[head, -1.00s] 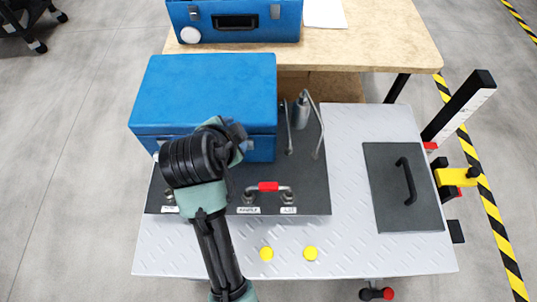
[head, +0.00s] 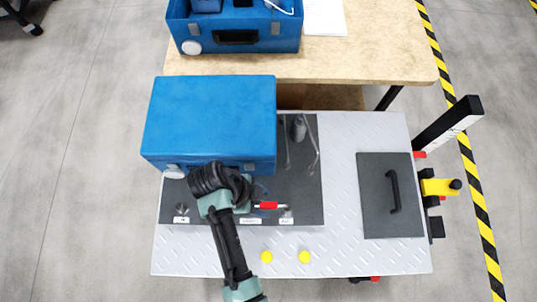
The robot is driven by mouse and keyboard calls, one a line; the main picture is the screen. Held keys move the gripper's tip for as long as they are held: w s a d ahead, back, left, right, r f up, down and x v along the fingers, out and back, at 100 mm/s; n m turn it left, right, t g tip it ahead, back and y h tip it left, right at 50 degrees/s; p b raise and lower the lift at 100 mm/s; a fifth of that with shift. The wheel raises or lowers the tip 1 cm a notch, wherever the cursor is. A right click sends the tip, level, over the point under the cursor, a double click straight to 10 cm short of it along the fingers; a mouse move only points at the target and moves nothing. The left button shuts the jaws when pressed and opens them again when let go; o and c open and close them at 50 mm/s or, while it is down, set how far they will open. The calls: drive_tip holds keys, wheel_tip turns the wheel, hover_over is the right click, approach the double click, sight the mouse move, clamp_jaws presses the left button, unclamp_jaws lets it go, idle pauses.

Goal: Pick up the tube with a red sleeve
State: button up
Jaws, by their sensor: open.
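The tube with a red sleeve (head: 269,206) lies across the front of the dark panel (head: 306,188), behind the white labels. Its right end meets a metal fitting (head: 287,212). Its left end is hidden or hard to make out beside my arm. My gripper (head: 259,190) is just behind and left of the red sleeve, mostly hidden by my black wrist. It is open, and the sleeve appears free of it. I cannot tell its height above the tube.
A large blue case (head: 210,115) stands close behind my wrist. A grey cylinder (head: 299,128) and bent metal tubes (head: 313,150) are behind right. A dark plate with a handle (head: 370,210) is at right.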

sight(269, 205)
drive_tip(key=shift+x, duration=3.35)
drive_tip(key=shift+d+r, duration=0.1)
clamp_jaws()
